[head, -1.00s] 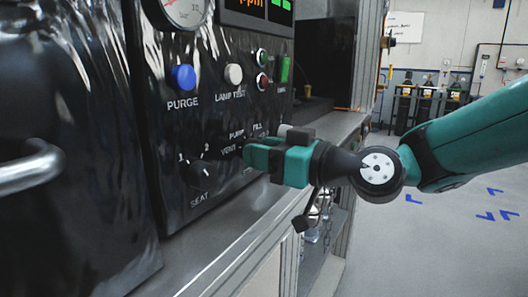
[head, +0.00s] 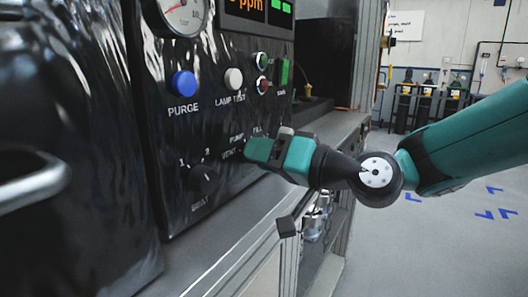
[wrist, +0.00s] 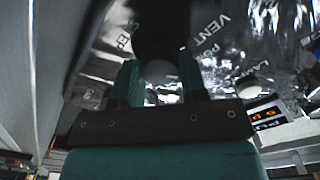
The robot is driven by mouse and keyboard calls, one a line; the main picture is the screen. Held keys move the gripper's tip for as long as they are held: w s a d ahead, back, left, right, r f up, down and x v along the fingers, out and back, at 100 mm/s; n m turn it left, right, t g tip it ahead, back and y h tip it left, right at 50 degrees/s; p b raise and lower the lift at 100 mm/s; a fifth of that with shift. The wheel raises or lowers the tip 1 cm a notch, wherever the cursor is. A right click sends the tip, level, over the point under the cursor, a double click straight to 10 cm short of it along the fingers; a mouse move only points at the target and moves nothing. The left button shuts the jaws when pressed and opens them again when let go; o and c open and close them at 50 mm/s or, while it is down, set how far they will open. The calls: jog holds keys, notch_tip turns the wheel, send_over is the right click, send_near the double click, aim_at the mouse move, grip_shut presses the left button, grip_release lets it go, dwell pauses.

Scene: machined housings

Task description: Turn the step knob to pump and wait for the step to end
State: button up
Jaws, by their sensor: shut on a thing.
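The step knob (wrist: 160,70) shows between my fingers in the wrist view, dark and partly blurred. In the head view my gripper hides it. My gripper (head: 258,150) is shut on it, against the black panel (head: 215,125). The panel labels VENT, PUMP and FILL lie around the knob. VENT (wrist: 208,36) and part of PUMP also show in the wrist view. Where the knob's pointer stands cannot be told.
A seat knob (head: 204,179) marked 1 and 2 is left of my gripper. Above are the blue purge button (head: 183,83), the white lamp test button (head: 233,78), a gauge (head: 184,14) and a lit display (head: 258,9). A metal ledge (head: 245,215) runs below.

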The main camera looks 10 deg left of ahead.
jog(key=shift+m, duration=0.5)
jog(key=o, duration=0.9)
jog(key=b+v, duration=0.4)
jog(key=v, duration=1.3)
jog(key=shift+s+d, duration=0.1)
jog(key=shift+d, duration=0.15)
